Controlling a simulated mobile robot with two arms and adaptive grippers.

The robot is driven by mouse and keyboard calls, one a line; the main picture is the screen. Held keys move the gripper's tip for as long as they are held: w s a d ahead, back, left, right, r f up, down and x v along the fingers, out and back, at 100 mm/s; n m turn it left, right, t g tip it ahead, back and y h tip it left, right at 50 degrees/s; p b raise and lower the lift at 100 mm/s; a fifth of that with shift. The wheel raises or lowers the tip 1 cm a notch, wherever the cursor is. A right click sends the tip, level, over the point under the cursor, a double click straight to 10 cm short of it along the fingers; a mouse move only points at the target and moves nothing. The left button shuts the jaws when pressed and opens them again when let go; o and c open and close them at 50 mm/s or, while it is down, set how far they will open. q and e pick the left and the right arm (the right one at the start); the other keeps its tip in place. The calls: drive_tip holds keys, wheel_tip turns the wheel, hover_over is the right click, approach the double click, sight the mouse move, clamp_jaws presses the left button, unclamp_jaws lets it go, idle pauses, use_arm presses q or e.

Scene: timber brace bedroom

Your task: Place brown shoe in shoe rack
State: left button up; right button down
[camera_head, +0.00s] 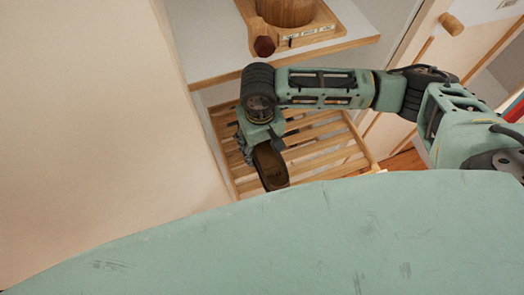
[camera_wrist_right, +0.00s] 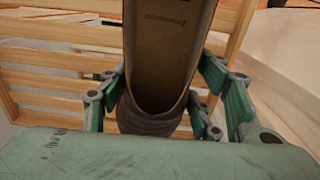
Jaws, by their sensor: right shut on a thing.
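The brown shoe (camera_head: 271,167) hangs from my right gripper (camera_head: 258,143) over the slatted wooden shoe rack (camera_head: 325,153) in the head view. In the right wrist view the fingers of my right gripper (camera_wrist_right: 160,105) are closed on both sides of the shoe (camera_wrist_right: 165,65), near its heel opening. The rack's slats (camera_wrist_right: 60,55) show behind the shoe in that view. I cannot tell whether the shoe touches the slats. My left gripper is not in view.
A white shelf (camera_head: 215,65) with a wooden edge sits above the rack, holding a wooden container (camera_head: 285,12) on a stand. A pale wall (camera_head: 90,120) stands close at the left. A door with a wooden knob (camera_head: 451,24) is at the upper right.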

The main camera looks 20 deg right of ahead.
sight(262, 150)
wheel_tip(262, 150, down, 4)
drive_tip(key=shift+r+b, duration=0.1)
drive_tip(key=shift+b, duration=0.6)
drive_tip(key=c, duration=0.6)
unclamp_jaws()
